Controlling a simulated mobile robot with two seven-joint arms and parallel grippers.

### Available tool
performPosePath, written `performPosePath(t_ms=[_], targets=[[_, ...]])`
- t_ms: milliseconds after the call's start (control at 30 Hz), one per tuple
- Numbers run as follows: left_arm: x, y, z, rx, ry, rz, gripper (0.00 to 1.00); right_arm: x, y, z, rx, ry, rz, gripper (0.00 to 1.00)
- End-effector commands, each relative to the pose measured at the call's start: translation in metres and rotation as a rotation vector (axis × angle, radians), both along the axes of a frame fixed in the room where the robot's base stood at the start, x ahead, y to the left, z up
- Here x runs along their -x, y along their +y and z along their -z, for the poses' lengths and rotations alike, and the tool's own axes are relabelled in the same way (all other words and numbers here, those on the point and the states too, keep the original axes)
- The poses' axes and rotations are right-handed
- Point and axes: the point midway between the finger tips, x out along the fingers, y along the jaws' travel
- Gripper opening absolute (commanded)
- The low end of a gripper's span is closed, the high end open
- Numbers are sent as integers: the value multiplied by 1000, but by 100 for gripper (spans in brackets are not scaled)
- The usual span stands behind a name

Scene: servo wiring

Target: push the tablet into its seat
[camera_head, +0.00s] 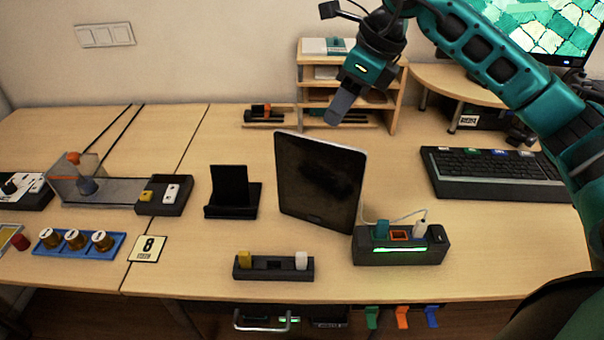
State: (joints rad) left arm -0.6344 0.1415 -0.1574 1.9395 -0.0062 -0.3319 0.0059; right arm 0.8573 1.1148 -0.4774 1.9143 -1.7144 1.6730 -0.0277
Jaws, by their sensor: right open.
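The tablet (318,182) has a dark screen and a thin light edge. It stands on the table in the middle of the view, leaning and turned slightly. My left gripper is out of view.
A black stand (232,210) is left of the tablet. A dark socket block (400,254) with plugs and a white cable is close to its lower right corner. A smaller block (273,272) lies in front. A wooden shelf (392,112) and a keyboard (495,180) stand behind and right.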

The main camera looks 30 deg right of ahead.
Motion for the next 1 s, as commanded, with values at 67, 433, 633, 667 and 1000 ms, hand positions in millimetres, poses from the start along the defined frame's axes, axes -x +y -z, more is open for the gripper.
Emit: performPosePath(t_ms=[67,433,633,667,1000], targets=[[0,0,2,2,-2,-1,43,-3,3,12,-1,3,0,44],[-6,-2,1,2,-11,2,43,-22,16,66,-1,2,-1,44],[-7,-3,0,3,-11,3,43,-27,18,82,-2,4,-2,44],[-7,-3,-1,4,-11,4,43,-29,18,86,-1,3,-1,44],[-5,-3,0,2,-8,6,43,-41,24,117,0,0,-2,44]])
